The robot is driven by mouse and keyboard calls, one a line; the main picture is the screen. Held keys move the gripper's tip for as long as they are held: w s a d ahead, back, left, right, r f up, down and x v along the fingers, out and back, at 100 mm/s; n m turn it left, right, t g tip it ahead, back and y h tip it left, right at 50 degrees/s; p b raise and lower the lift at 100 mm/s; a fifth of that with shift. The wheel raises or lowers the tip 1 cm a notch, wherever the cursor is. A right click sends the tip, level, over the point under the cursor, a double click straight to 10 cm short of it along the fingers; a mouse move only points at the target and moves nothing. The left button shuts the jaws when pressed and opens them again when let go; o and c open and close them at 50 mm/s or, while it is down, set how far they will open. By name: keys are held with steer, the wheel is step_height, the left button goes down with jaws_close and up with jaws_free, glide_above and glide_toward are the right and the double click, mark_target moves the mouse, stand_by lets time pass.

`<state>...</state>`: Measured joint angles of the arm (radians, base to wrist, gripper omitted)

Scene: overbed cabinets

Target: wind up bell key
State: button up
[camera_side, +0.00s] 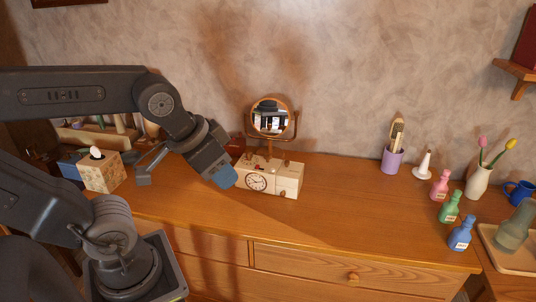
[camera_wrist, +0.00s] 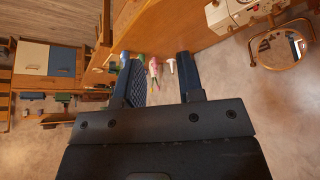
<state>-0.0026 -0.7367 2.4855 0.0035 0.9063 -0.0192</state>
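A cream clock box (camera_side: 285,181) with a round black-rimmed dial (camera_side: 257,182) stands on the wooden dresser. Small brown knobs and a red piece sit on its top, and a small dark knob shows low on its front, right of the dial. I cannot tell which one is the bell key. My gripper (camera_side: 226,177) points down just left of the box, seemingly apart from it. In the wrist view, my gripper (camera_wrist: 158,75) is open with nothing between its fingers, and the clock box (camera_wrist: 229,12) is at the upper right.
A round mirror (camera_side: 269,117) on a stand rises behind the box. A tissue box (camera_side: 103,174) is at the left. A purple cup (camera_side: 391,160) with a brush, a white cone, coloured bottles (camera_side: 449,208) and a tulip vase (camera_side: 478,181) are at the right. The dresser top (camera_side: 340,205) between is clear.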

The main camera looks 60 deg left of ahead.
steer(key=w+a+r+n+g+y, duration=0.1)
steer(key=w+a+r+n, duration=0.15)
steer(key=w, duration=0.25)
steer(key=w+a+r+n+g, duration=0.1)
steer(key=w+a+r+n, duration=0.1)
steer(key=w+n, duration=0.25)
steer(key=n+g+y, duration=0.2)
steer(key=n+g, duration=0.5)
steer(key=n, duration=1.2)
glide_above(268, 158)
steer(key=w+d, duration=0.4)
step_height(268, 158, down, 13)
steer(key=shift+y, duration=0.3)
steer(key=x, duration=1.2)
steer(key=shift+s+a+f, duration=0.1)
steer(key=shift+a+f, duration=0.15)
steer(key=shift+c, duration=0.5)
steer(key=shift+t, duration=0.3)
jaws_close()
